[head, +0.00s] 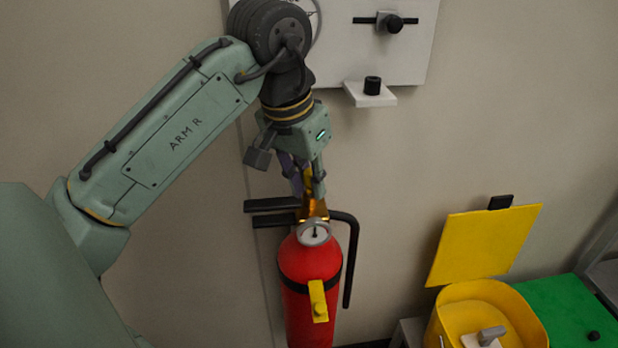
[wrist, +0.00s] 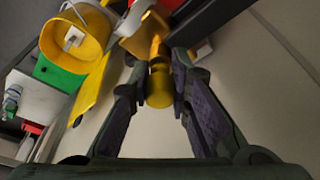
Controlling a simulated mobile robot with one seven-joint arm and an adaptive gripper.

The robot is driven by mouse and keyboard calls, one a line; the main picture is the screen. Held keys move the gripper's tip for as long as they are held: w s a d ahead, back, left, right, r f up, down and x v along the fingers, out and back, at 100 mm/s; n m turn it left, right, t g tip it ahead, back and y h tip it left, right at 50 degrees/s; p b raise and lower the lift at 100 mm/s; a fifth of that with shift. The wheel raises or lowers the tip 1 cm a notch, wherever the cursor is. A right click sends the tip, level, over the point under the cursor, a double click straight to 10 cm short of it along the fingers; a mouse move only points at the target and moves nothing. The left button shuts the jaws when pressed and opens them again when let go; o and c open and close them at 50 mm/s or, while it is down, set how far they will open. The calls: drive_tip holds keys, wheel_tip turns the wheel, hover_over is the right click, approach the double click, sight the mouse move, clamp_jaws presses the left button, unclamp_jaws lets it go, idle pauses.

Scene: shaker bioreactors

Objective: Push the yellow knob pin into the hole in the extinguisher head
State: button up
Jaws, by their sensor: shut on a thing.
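The red fire extinguisher (head: 305,268) stands upright by the wall in the head view, with a round gauge (head: 314,234) and black levers (head: 272,205) at its top. Its brass-coloured head (head: 314,209) is right below my gripper (head: 308,192), which points down at it. In the wrist view my gripper (wrist: 157,70) has the yellow knob pin (wrist: 159,86) between its fingers and is shut on it. A gold-coloured part (wrist: 157,48) shows just beyond the knob. The hole is hidden, and I cannot tell how deep the pin sits.
A black hose (head: 350,262) hangs on the extinguisher's right, and a yellow tag (head: 318,301) is on its front. A yellow bin (head: 448,325) with its lid (head: 482,243) raised stands at right, beside a green surface (head: 575,312). A white wall panel (head: 345,30) is above.

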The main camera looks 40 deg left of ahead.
drive_tip(key=shift+f, duration=0.3)
idle(0.5)
drive_tip(key=o, duration=0.9)
drive_tip(key=v, duration=1.2)
